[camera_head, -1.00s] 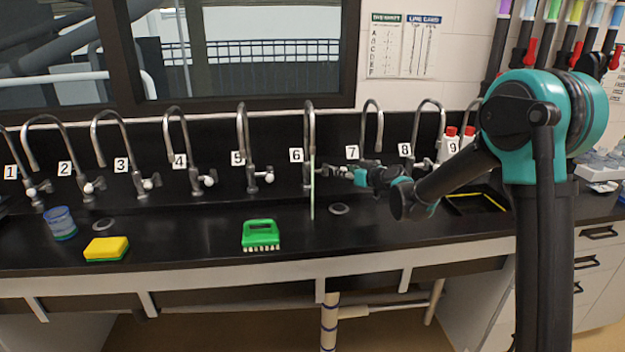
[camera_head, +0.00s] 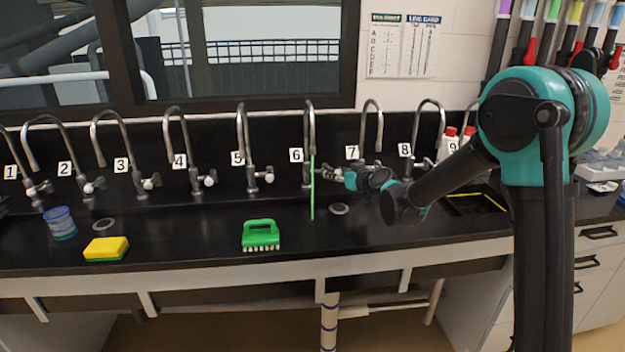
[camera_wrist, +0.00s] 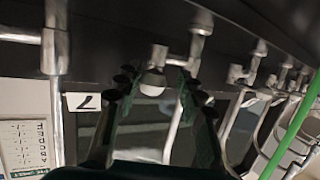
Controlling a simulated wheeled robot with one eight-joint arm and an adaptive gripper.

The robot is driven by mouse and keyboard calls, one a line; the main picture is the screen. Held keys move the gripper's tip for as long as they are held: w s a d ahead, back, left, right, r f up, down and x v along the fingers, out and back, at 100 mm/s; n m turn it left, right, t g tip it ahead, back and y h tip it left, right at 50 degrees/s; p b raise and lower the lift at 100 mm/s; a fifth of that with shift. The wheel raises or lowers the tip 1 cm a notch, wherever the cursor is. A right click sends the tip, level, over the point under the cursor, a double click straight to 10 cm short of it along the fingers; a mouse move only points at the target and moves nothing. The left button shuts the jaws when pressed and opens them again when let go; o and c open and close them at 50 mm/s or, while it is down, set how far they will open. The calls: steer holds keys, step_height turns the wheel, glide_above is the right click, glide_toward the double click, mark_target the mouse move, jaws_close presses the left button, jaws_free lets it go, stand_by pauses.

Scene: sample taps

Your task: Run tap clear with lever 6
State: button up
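Tap 6 (camera_head: 309,130) stands at the back of the counter, with its number card (camera_head: 296,155) at its left. A thin green stream (camera_head: 313,190) falls from its spout to the counter, and the stream (camera_wrist: 292,135) also shows at the right of the wrist view. My gripper (camera_head: 328,172) is just right of tap 6's valve. In the wrist view my gripper (camera_wrist: 155,78) is open, with its dark fingers on either side of the white lever knob (camera_wrist: 152,84). Gaps show between knob and fingers; contact is hard to judge.
Tap 7 (camera_head: 373,118) stands close on the right and tap 5 (camera_head: 243,135) on the left. A green brush (camera_head: 261,233), a yellow sponge (camera_head: 106,248) and a blue cup (camera_head: 60,223) are on the counter. A drain (camera_head: 339,209) lies right of the stream.

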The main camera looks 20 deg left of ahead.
steer(key=shift+s+a, duration=0.85)
steer(key=shift+s, duration=0.25)
steer(key=shift+w+d, duration=0.2)
steer(key=v, duration=0.7)
